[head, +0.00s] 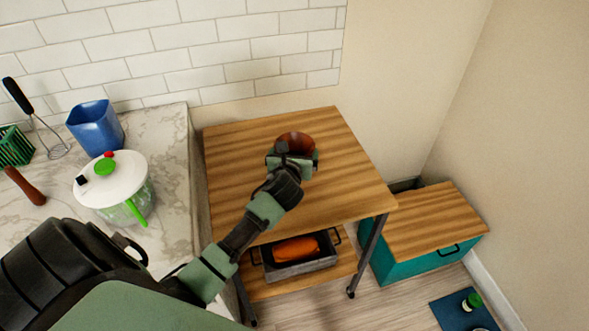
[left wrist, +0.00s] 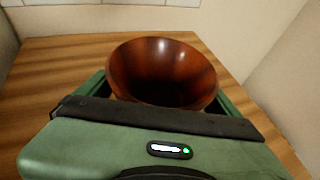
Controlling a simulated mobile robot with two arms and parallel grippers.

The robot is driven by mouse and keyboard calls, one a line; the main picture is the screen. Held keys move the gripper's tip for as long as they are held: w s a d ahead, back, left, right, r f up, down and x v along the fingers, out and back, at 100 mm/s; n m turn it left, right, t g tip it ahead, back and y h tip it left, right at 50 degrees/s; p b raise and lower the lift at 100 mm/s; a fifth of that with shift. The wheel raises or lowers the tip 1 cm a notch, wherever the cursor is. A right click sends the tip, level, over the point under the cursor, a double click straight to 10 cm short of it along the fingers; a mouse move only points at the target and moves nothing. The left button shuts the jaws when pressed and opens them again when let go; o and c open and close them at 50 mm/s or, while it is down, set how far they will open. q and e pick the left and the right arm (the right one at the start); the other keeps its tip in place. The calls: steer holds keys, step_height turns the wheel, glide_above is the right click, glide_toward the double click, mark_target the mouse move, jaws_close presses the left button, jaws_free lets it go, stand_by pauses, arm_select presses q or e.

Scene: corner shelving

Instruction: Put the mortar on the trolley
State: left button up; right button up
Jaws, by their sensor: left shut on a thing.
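The mortar (head: 296,141) is a reddish-brown, glossy round bowl over the wooden top of the trolley (head: 235,150). In the left wrist view the mortar (left wrist: 163,70) is upright and its inside looks empty. My left gripper (head: 293,162) is shut on the mortar. In the left wrist view the gripper (left wrist: 160,95) has its green fingers on both sides of the bowl. The mortar's base is hidden, so I cannot tell whether it touches the trolley top (left wrist: 60,75). My right gripper is not in view.
A marble counter (head: 172,150) at left holds a blue container (head: 95,128), a white-lidded salad spinner (head: 115,184) and a whisk (head: 40,125). The trolley's lower shelf holds a grey tray (head: 300,267) with an orange item. A teal cabinet (head: 420,262) stands right. The trolley top is otherwise clear.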

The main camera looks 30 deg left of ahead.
arm_select(q)
step_height(320, 180, down, 7)
steer(key=shift+r+b, duration=0.2)
steer(key=shift+b, duration=0.3)
steer(key=shift+f, duration=0.1)
steer(key=o, duration=1.4)
steer(key=v, duration=1.2)
steer(key=shift+d, duration=0.1)
